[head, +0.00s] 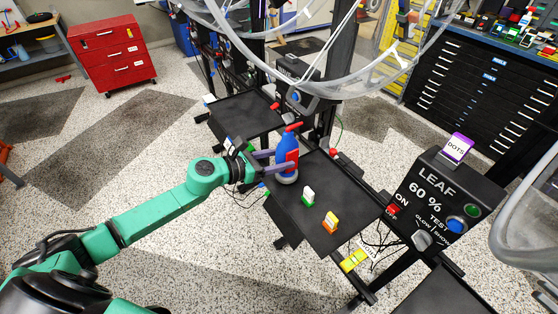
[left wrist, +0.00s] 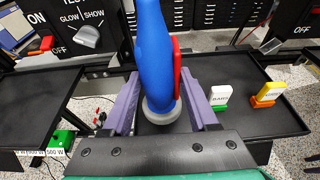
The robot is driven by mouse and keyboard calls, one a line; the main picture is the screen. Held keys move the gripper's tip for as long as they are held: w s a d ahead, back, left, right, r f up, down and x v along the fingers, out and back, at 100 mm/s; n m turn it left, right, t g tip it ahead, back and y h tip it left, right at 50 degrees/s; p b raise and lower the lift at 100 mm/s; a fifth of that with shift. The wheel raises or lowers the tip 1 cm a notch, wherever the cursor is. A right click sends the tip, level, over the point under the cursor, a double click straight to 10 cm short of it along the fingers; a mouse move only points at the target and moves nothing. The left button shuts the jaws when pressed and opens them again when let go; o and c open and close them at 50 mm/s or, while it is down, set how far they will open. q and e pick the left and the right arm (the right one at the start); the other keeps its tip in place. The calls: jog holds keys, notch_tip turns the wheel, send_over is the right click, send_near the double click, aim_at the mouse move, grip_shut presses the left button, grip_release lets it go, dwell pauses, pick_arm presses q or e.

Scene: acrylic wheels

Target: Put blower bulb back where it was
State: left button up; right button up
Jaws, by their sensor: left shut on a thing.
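The blower bulb (head: 288,146) is blue with a red part along its side and a pale round base. It is upright at the back left end of the middle black tray (head: 335,232). My left gripper (head: 281,161) comes in from the left and is shut on it. In the left wrist view, the purple fingers (left wrist: 160,98) are on both sides of the blue bulb (left wrist: 156,55), and its top is cut off. I cannot tell whether its base touches the tray. My right gripper is out of view.
A white-and-green piece (head: 308,195) and an orange-and-white piece (head: 330,222) stand on the same tray. Another black tray (head: 246,115) lies behind. A control box (head: 440,197) marked LEAF stands right. Clear curved acrylic (head: 310,88) hangs above.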

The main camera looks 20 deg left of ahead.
pick_arm(q)
notch_tip(320, 180, down, 2)
jog(key=shift+s+f, duration=0.1)
jog(key=shift+f, duration=0.1)
jog(key=o, duration=0.8)
jog(key=shift+c, duration=0.2)
jog(key=shift+s+a, duration=0.1)
jog(key=shift+a, duration=0.05)
jog(key=b+v, duration=0.1)
jog(key=v, duration=1.1)
jog(key=shift+r, duration=0.25)
